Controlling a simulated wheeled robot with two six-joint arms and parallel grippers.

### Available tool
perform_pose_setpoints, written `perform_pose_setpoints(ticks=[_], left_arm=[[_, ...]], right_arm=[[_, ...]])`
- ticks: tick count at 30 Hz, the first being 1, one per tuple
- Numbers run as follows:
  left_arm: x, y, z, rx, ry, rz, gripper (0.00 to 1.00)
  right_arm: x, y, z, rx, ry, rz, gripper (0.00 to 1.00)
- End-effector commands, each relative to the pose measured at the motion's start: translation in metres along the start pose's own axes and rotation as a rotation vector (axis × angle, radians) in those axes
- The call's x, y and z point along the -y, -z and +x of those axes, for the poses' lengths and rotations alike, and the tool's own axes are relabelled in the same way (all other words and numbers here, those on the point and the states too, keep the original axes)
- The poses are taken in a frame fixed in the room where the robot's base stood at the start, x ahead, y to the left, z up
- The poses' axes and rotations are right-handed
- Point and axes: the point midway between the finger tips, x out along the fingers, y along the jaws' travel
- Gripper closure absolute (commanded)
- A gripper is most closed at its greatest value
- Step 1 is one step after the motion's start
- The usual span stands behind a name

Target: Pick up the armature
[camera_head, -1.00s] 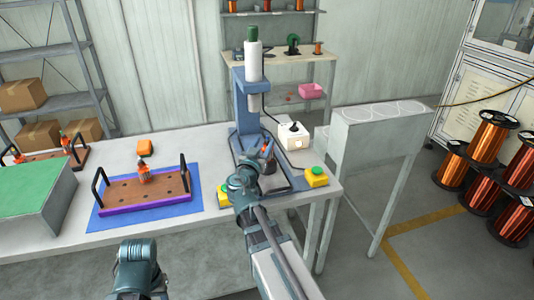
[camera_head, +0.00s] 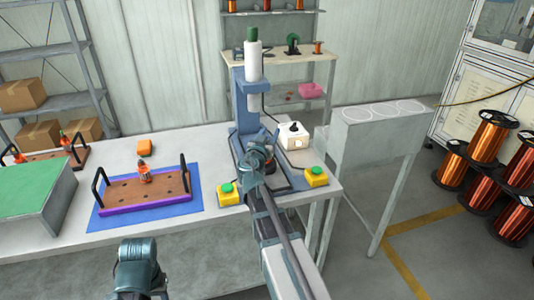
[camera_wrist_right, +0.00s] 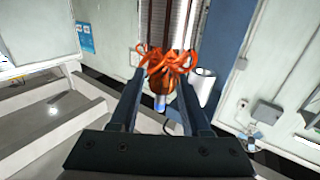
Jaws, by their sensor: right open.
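An armature with orange copper windings (camera_wrist_right: 165,68) shows in the right wrist view, upright, between and just beyond my right gripper's two dark fingers. My right gripper (camera_wrist_right: 160,88) is open, with a finger on either side of the armature; I cannot tell whether either touches it. In the head view my right wrist (camera_head: 258,160) hides this armature and the fingertips at the blue press (camera_head: 244,105). Another armature (camera_head: 144,173) stands in the brown tray (camera_head: 118,190). Only my left arm's link shows at the bottom; its gripper is out of view.
Yellow boxes with green buttons (camera_head: 228,194) (camera_head: 316,177) flank the press base. A white box (camera_head: 293,136) stands behind it at right. The tray lies on a blue mat (camera_head: 194,200) at left. A green-topped box (camera_head: 30,184) stands further left.

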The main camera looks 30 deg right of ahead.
Motion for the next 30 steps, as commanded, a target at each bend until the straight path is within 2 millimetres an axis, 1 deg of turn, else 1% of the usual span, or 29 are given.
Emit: perform_pose_setpoints(ticks=[2,6,8,9,10,30], left_arm=[[0.0,0.0,0.0,0.0,0.0,0.0,0.5],[0.0,0.0,0.0,0.0,0.0,0.0,0.5],[0.0,0.0,0.0,0.0,0.0,0.0,0.5],[0.0,0.0,0.0,0.0,0.0,0.0,0.5],[0.0,0.0,0.0,0.0,0.0,0.0,0.5],[0.0,0.0,0.0,0.0,0.0,0.0,0.5]], right_arm=[[-0.0001,0.0,-0.0007,0.0,0.0,0.0,0.53],[0.0,0.0,-0.0008,0.0,0.0,0.0,0.78],[0.0001,0.0,-0.0008,0.0,0.0,0.0,0.89],[0.0,0.0,-0.0009,0.0,0.0,0.0,0.96],[0.0,0.0,-0.0009,0.0,0.0,0.0,1.0],[0.0001,0.0,-0.001,0.0,0.0,0.0,1.0]])
